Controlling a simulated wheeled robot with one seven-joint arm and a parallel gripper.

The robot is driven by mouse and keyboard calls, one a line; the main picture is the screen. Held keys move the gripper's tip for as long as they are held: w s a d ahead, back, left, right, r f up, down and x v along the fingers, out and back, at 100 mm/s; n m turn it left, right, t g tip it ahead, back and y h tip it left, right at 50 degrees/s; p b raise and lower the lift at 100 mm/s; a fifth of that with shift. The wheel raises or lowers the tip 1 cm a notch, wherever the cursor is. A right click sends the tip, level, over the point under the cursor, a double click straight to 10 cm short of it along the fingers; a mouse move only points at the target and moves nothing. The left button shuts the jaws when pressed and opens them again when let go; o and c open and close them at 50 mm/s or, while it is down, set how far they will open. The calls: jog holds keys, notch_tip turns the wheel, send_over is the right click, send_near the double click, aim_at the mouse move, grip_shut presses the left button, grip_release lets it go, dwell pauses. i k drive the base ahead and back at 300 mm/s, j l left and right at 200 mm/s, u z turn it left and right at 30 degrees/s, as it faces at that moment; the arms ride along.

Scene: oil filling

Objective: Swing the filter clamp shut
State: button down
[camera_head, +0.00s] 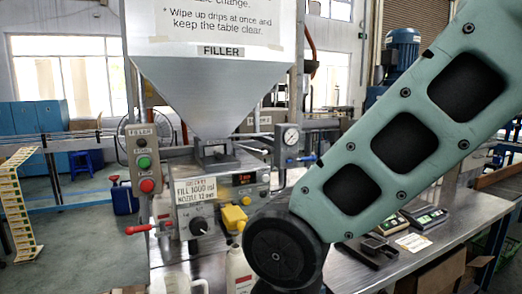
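The filler is a steel hopper (215,90) marked FILLER, above a grey control box with a small red display (245,179). No part shows clearly as the filter clamp, and I cannot tell whether it is open or shut. A metal bracket or block (215,153) sits under the hopper's outlet. A red-handled lever (138,230) sticks out to the left of the control box. My teal arm crosses the right side and hides part of the filler's right side and the table. My gripper is out of view.
A pressure gauge (290,136) with piping stands right of the hopper. A button box (145,160) hangs at left. A yellow knob or block (234,217) projects from the front. A pale bottle (239,270) stands below. Small devices (425,217) lie on the steel table (345,270) at right.

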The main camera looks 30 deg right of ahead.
aim_at(270, 150)
jog(key=l+u, duration=0.15)
jog(key=l, duration=0.25)
jog(key=l+u, duration=0.15)
jog(key=l, duration=0.3)
jog(key=k+l+u, duration=0.15)
jog(key=l, duration=0.25)
jog(key=l+u, duration=0.15)
jog(key=l, duration=0.25)
jog(key=k+l+u, duration=0.15)
jog(key=l, duration=0.25)
jog(key=k+l+u, duration=0.2)
jog(key=l, duration=0.2)
jog(key=l+u, duration=0.15)
jog(key=l, duration=0.2)
jog(key=l+u, duration=0.2)
jog(key=l, duration=0.55)
jog(key=k+l+u, duration=0.15)
jog(key=l, duration=0.6)
